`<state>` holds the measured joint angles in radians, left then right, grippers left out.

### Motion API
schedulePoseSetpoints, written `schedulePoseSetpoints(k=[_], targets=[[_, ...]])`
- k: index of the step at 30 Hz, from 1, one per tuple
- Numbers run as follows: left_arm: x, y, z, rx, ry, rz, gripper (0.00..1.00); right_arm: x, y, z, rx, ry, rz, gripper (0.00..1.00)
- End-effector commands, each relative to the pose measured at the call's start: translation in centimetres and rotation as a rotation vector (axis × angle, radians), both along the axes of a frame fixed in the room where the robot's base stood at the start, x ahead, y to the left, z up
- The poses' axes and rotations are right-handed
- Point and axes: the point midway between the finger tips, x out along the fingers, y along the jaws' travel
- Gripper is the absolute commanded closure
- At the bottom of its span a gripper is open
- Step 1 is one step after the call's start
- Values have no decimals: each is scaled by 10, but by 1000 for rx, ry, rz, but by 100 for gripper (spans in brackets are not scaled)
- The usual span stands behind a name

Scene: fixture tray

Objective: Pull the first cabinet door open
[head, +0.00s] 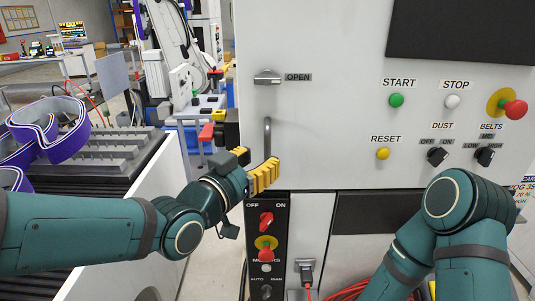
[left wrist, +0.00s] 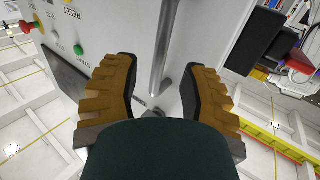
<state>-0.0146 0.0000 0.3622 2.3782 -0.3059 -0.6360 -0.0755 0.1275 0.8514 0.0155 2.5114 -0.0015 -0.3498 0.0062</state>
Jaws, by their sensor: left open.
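The white cabinet door (head: 330,140) fills the middle of the head view and looks shut. A grey vertical bar handle (head: 267,133) stands near its left edge. A dark latch knob (head: 267,77) beside the label OPEN is above the handle. My left gripper (head: 264,175), with yellow ribbed fingers, is at the handle's lower end. In the left wrist view my left gripper (left wrist: 160,72) is open, and the handle bar (left wrist: 161,50) runs between its fingers, with a gap visible on each side. My right arm is at the lower right; its gripper is not clearly visible.
Start, stop and reset buttons and an emergency stop (head: 515,109) sit on the panel to the right. A black switch box (head: 267,245) is below my left gripper. A conveyor (head: 100,160) with purple belts is at the left.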

Motion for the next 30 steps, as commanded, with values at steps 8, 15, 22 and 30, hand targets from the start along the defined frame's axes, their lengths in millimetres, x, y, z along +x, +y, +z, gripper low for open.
schedulePoseSetpoints(k=[8, 15, 22, 30], targets=[[26, -18, 0, -2, 1, -2, 57, 0, 0, 0, 0, 0, 0, 53], [31, -21, 0, -1, 1, 0, 57, 0, 0, 0, 0, 0, 0, 53], [30, -21, 0, 0, 1, 0, 75, 0, 0, 0, 0, 0, 0, 53], [30, -21, 0, 0, 1, 0, 100, 0, 0, 0, 0, 0, 0, 53]])
